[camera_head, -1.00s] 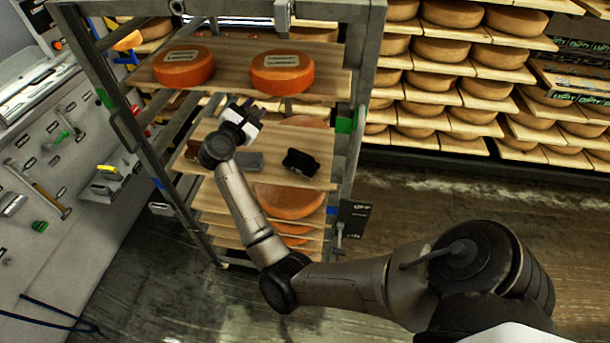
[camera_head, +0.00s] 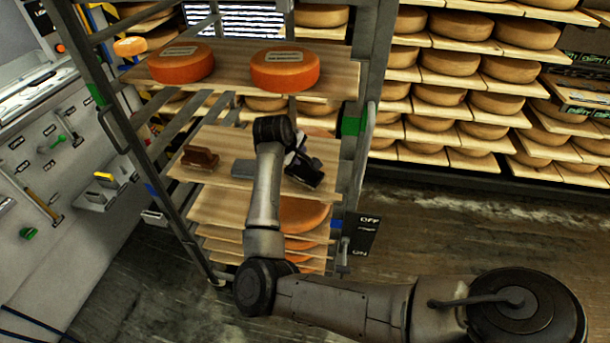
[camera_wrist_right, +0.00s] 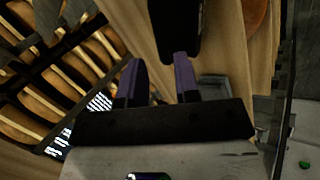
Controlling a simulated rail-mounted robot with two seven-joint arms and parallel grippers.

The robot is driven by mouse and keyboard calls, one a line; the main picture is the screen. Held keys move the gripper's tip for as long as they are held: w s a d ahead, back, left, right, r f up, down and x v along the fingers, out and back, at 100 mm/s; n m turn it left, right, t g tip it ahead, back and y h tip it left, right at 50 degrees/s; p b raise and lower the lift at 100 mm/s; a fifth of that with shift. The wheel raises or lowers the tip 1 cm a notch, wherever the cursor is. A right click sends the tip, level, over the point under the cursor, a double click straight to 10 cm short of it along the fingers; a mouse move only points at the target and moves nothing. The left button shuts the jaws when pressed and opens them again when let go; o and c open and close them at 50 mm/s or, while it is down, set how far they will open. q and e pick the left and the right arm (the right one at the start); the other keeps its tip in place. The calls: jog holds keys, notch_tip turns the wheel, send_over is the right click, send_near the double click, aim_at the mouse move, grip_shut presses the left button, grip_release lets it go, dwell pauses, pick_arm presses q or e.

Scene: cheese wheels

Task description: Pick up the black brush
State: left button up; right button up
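The black brush (camera_head: 309,176) lies on the wooden board (camera_head: 215,141) on the rack's middle shelf, partly hidden by my right gripper. My right gripper (camera_head: 296,158) is just above and beside it at the end of the arm. In the right wrist view my right gripper (camera_wrist_right: 160,78) has its two purple-grey fingers apart with nothing between them. The black brush (camera_wrist_right: 178,30) shows there just past the right fingertip. I cannot tell whether they touch. My left gripper is not in view.
A brown brush (camera_head: 200,157) and a grey block (camera_head: 243,168) lie left of the black brush. Two orange cheese wheels (camera_head: 181,63) (camera_head: 285,70) sit on the shelf above. The rack's metal post (camera_head: 368,110) stands to the right.

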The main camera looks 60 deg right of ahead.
aim_at(302, 160)
jog(key=shift+b+x, duration=0.55)
jog(key=shift+x, duration=3.05)
jog(key=shift+w, duration=0.15)
grip_shut()
